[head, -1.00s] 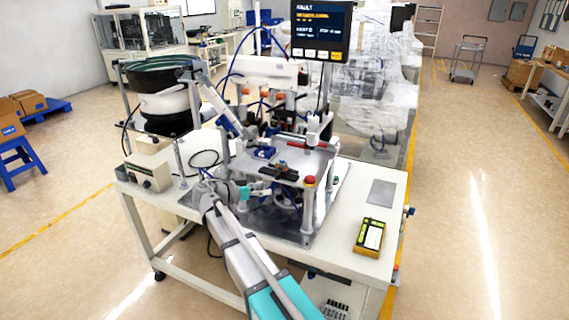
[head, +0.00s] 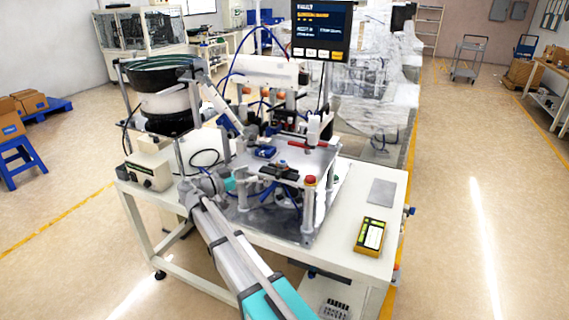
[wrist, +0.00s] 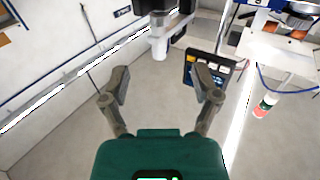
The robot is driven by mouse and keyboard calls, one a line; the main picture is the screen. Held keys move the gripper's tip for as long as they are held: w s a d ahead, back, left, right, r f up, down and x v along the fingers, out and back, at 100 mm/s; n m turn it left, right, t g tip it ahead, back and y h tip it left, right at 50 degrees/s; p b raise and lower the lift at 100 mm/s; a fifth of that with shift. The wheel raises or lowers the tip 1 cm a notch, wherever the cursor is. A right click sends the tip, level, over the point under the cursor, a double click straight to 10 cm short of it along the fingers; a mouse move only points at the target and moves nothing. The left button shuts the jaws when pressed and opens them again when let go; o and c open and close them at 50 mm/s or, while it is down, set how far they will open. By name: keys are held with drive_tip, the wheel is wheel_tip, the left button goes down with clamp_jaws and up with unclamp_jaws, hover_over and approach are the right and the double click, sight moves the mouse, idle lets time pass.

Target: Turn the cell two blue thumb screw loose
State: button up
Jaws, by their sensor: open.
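In the head view, a small blue part (head: 283,163) stands on a dark block (head: 279,173) on the machine's grey top plate (head: 318,158). It may be the blue thumb screw, but it is too small to tell. Another blue part (head: 264,152) sits farther back left on the plate. My gripper (wrist: 162,84) is open and empty in the wrist view, with no screw between its fingers. In the head view my wrist is low at the left front of the machine, apart from the dark block; the fingers are hard to make out there.
A black bowl feeder (head: 162,72) stands behind left, with a grey control box (head: 149,173) below it. The monitor (head: 321,30) hangs above; it also shows in the wrist view (wrist: 201,72). A post with a red cap (head: 309,182) stands at the plate's front right corner.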

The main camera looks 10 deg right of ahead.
sight(283, 162)
drive_tip(key=x, duration=1.2)
drive_tip(key=shift+w+d, duration=0.1)
drive_tip(key=shift+d, duration=0.3)
drive_tip(key=shift+c, duration=0.3)
clamp_jaws()
